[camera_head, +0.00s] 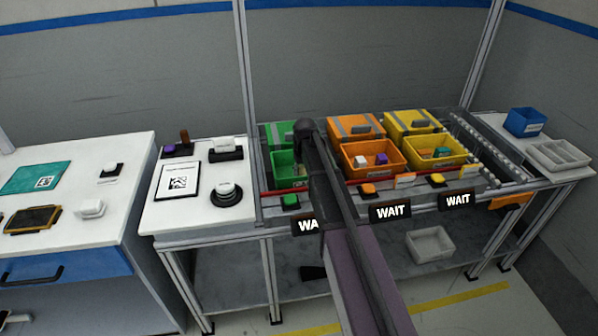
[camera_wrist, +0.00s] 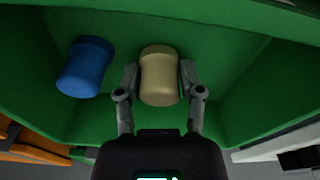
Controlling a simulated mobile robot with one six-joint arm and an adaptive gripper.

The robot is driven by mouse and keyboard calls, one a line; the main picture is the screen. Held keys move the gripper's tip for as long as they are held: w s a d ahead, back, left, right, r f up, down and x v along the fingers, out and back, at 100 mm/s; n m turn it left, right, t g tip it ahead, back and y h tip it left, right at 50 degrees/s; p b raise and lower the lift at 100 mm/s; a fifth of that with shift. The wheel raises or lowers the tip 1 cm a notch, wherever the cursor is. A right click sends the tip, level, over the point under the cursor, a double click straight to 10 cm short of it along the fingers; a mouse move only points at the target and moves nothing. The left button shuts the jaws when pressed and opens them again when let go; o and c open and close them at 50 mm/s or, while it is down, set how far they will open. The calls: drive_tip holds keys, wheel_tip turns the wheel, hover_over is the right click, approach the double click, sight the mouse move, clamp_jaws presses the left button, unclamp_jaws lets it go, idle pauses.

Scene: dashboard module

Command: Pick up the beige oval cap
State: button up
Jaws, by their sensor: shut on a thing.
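The beige oval cap (camera_wrist: 159,78) is in the middle of the wrist view, inside the green bin (camera_wrist: 236,40). My gripper (camera_wrist: 159,84) has one finger on each side of the cap and is shut on it. A blue cap (camera_wrist: 84,68) of similar shape lies to the left of it in the same bin, apart from my fingers. In the head view, the green bin (camera_head: 283,160) stands at the left end of the rack. My arm hides part of this bin, and the beige cap and my gripper's fingertips cannot be made out there.
An orange bin (camera_head: 388,163) and a yellow bin (camera_head: 456,151) with parts inside stand to the right. The green bin's walls surround the fingers closely. A red rail (camera_head: 268,194) runs along the rack front. A white table (camera_head: 217,215) with devices is at the left.

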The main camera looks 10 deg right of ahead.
sight(302, 166)
drive_tip(key=shift+r+p, duration=4.7)
drive_tip(key=shift+r, duration=0.1)
drive_tip(key=shift+r, duration=0.1)
drive_tip(key=shift+r+p, duration=1.05)
drive_tip(key=shift+p, duration=0.1)
drive_tip(key=shift+s, duration=0.1)
